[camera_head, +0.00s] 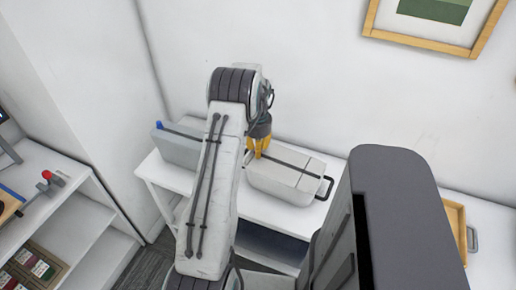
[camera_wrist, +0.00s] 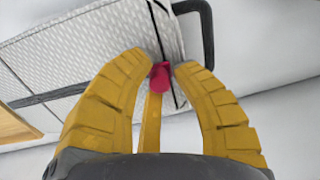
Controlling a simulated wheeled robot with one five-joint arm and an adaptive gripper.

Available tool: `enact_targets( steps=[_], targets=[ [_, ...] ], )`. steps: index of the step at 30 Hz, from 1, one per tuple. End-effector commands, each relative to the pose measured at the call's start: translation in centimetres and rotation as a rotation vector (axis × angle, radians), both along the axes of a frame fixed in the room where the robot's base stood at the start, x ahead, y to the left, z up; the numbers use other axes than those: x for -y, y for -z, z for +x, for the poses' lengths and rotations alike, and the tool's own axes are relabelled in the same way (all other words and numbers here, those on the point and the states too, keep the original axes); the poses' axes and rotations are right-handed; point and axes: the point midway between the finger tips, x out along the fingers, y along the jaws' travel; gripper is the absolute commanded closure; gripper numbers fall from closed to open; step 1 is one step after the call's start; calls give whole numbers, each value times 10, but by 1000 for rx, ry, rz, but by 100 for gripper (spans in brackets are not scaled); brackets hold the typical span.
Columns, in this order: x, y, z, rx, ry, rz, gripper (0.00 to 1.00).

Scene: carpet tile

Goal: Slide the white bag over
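The white bag (camera_head: 287,178), box-shaped with a dark strap across its top and a black handle at its right end, lies on a white table. In the wrist view its patterned white surface (camera_wrist: 75,50) fills the upper left, with black straps and a handle. My gripper (camera_head: 260,146) has yellow fingers that point down at the bag's back left edge. In the wrist view, the two outer fingertips of my gripper (camera_wrist: 165,63) stand apart close over the bag. A thin yellow strip with a pink-red tip shows between them. Contact with the bag is unclear.
A pale grey box-shaped bag (camera_head: 177,147) with a blue piece stands left on the same table (camera_head: 245,208). A wooden tray (camera_head: 456,232) lies on a white surface at right. White shelves (camera_head: 85,225) stand at left. A framed picture (camera_head: 450,46) hangs on the wall behind.

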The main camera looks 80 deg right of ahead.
Motion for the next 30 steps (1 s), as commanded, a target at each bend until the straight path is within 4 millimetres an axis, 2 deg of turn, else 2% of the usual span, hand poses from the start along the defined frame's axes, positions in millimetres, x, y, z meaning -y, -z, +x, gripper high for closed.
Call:
enact_targets(
  steps=[1,6,17,20,30],
  targets=[
    [0,0,0,0,0,0,72],
    [0,-1,0,0,0,0,59],
    [1,-8,0,0,0,-2,59],
    [1,-19,0,0,0,-4,59],
    [1,-77,0,-1,0,-5,59]
  ],
)
